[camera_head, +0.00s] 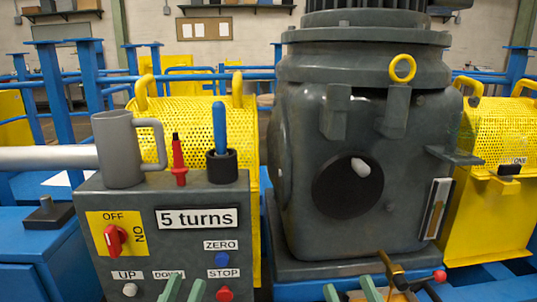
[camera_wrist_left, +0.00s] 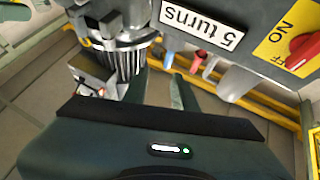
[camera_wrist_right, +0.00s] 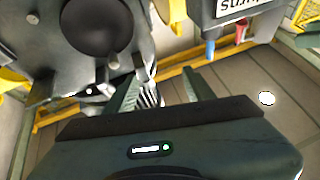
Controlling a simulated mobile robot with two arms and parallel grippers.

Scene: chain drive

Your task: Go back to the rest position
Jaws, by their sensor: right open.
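My left gripper (camera_head: 183,289) shows at the bottom edge of the head view, in front of the control box. Its two green fingers (camera_wrist_left: 160,88) stand apart in the left wrist view, with nothing held between them. My right gripper (camera_head: 350,291) is at the bottom edge of the head view, in front of the dark motor housing (camera_head: 290,190). Its fingers (camera_wrist_right: 160,90) are spread wide and empty in the right wrist view. Most of both arms lies outside the head view.
The grey control box (camera_head: 150,200) carries a mug (camera_head: 118,150), a red screwdriver-like tool (camera_head: 179,162) and a blue-handled tool in a black cup (camera_head: 221,167). A brass part (camera_head: 393,272) is close to my right gripper. Yellow mesh guards (camera_head: 500,140) flank the housing.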

